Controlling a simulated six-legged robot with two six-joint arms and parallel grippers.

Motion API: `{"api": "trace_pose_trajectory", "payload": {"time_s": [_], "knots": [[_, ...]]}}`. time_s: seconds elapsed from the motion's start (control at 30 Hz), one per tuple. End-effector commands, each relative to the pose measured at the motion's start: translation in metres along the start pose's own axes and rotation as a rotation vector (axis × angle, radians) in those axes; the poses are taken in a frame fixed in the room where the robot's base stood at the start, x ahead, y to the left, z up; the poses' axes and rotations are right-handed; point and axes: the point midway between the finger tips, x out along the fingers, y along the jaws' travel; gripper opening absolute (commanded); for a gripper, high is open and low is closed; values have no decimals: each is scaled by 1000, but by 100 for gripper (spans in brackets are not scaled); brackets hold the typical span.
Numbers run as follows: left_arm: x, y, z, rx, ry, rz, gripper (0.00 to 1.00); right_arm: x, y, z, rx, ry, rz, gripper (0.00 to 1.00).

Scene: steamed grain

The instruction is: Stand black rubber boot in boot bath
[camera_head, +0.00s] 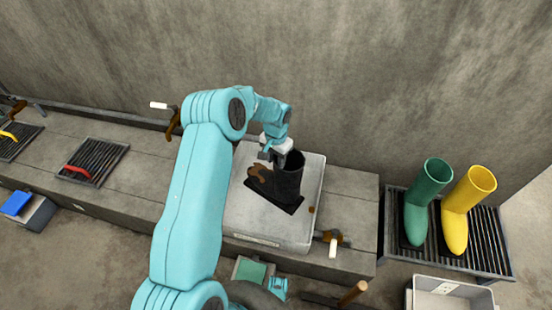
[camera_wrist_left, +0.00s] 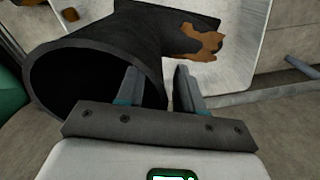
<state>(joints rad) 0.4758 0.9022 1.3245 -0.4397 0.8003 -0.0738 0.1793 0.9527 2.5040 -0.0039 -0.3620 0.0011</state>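The black rubber boot (camera_head: 289,182) stands upright on a pale, shallow square tray (camera_head: 240,215), which looks like the boot bath. Brown mud marks its foot, which points left in the head view. My left gripper (camera_head: 277,150) is at the top of the boot's shaft. In the left wrist view the boot (camera_wrist_left: 105,50) shows its round opening. The fingers of my left gripper (camera_wrist_left: 158,80) are apart, one in front of the opening and one beside the shaft, with the boot's rim between them. Whether they touch it is unclear. My right gripper is not in view.
A green boot (camera_head: 416,213) and a yellow boot (camera_head: 458,212) stand on a dark rack at the right. A grey bin (camera_head: 425,298) lies below them. A tap with a white handle (camera_head: 333,247) sits by the tray's front right. Grates (camera_head: 95,160) lie on the ledge at left.

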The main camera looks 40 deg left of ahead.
Motion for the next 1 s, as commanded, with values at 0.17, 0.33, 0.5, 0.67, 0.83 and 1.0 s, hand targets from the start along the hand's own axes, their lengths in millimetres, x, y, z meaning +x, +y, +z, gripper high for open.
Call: {"api": "trace_pose_trajectory", "payload": {"time_s": [0.17, 0.33, 0.5, 0.67, 0.83, 1.0], "knots": [[-32, 0, -1, 0, 4, -1, 36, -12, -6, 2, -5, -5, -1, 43], [-74, 0, -1, -1, 3, 0, 36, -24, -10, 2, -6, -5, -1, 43], [-105, 0, 0, 1, 3, -1, 36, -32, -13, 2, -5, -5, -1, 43], [-119, 0, 0, 1, 1, 0, 36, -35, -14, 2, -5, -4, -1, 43], [-122, 0, 0, 0, 0, 0, 36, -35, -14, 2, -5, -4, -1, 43], [-121, 0, 0, 0, 0, 0, 36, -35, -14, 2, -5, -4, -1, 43]]}}
